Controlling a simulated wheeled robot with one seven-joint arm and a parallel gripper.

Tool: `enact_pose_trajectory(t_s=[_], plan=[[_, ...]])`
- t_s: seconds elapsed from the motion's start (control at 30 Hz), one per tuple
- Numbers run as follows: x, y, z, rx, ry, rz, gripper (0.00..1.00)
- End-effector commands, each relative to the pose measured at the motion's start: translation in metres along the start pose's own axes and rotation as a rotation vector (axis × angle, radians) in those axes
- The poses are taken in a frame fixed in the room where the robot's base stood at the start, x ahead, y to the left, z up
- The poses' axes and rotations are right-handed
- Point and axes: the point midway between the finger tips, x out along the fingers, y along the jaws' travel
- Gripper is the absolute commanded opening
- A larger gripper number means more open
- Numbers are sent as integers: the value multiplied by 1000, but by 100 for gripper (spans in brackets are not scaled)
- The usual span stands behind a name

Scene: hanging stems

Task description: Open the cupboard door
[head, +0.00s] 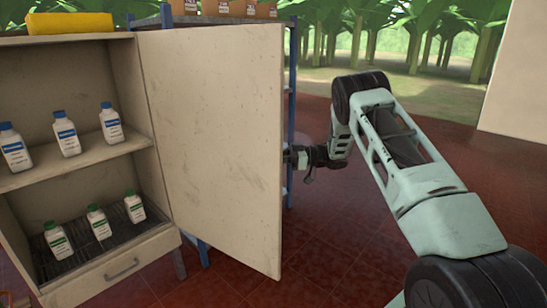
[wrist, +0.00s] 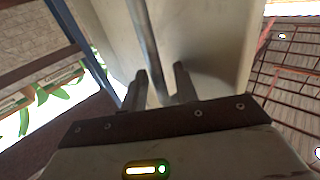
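The cupboard door (head: 215,140) is a worn cream panel, swung wide open on its hinges at the cupboard's right side in the head view. Its inner face shows there; its outer face (wrist: 215,45) shows in the wrist view, with a long grey bar handle (wrist: 146,35). My gripper (wrist: 161,80) is at the outer side of the door. Its two dark fingers stand apart, with the bar running between them and a gap beside it; I cannot tell whether either touches it. In the head view the fingertips are hidden behind the door's free edge.
The cupboard (head: 70,165) holds blue-capped bottles (head: 66,134) above and green-capped bottles (head: 98,222) below. A yellow object (head: 70,23) lies on top. A blue rack (head: 291,110) with cardboard boxes (head: 215,8) stands behind the door. The red tiled floor (head: 340,235) is clear at right.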

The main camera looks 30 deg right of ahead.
Motion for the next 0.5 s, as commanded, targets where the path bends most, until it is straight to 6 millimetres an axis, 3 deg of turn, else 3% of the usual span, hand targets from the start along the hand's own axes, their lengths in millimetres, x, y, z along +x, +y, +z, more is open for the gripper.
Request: enact_pose_trajectory(t_s=[0.17,0.5], plan=[[-18,1,1,0,-1,3,30],[-95,1,2,0,-1,4,30]])
